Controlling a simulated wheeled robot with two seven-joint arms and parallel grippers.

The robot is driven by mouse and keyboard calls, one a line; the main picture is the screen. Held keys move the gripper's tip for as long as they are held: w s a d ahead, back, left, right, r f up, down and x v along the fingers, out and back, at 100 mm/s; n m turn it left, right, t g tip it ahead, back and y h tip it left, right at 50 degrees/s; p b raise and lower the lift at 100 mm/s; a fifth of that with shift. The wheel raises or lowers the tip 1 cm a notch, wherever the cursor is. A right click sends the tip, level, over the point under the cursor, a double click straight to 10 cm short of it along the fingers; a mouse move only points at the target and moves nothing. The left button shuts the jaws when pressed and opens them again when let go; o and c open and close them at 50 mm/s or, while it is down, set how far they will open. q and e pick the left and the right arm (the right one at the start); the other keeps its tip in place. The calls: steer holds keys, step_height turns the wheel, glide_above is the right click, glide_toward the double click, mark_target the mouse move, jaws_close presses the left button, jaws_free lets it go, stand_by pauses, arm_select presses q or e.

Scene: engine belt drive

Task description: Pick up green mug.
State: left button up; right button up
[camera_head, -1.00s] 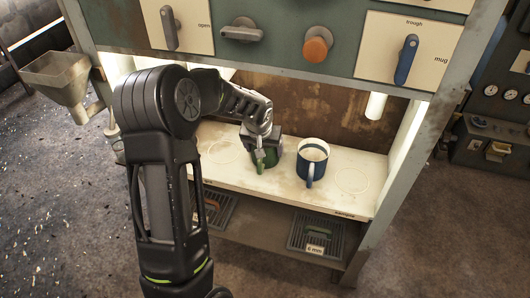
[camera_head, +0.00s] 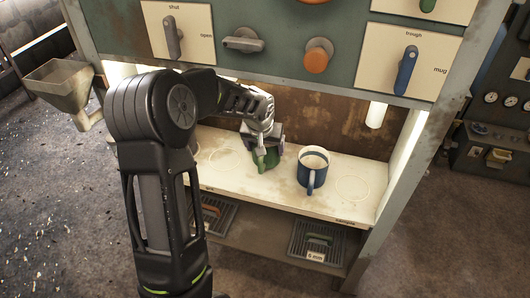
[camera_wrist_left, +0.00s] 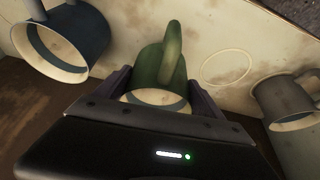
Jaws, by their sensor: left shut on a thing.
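The green mug (camera_head: 265,162) is in my left gripper (camera_head: 264,149), which comes down on it from above over the white shelf. The wrist view shows the green mug (camera_wrist_left: 146,68) between the two fingers (camera_wrist_left: 158,92), its handle pointing away from the wrist. The gripper is shut on the mug's sides. The mug appears slightly above the shelf, but the gap is hard to tell. My right gripper is not in view.
A blue mug (camera_head: 314,170) stands close on the right; it also shows in the wrist view (camera_wrist_left: 62,42). A grey mug (camera_wrist_left: 288,98) shows only there. The shelf (camera_head: 330,203) has bare circle marks; the panel with knobs (camera_head: 275,45) overhangs it.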

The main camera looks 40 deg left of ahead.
arm_select(q)
steer(key=s+d, duration=0.3)
steer(key=s, duration=0.5)
steer(key=s+d+b, duration=0.1)
steer(key=s+d, duration=0.3)
steer(key=s, duration=0.4)
steer(key=shift+s+d, duration=0.15)
steer(key=shift+s, duration=0.1)
steer(key=shift+f+b, duration=0.15)
steer(key=shift+b, duration=0.2)
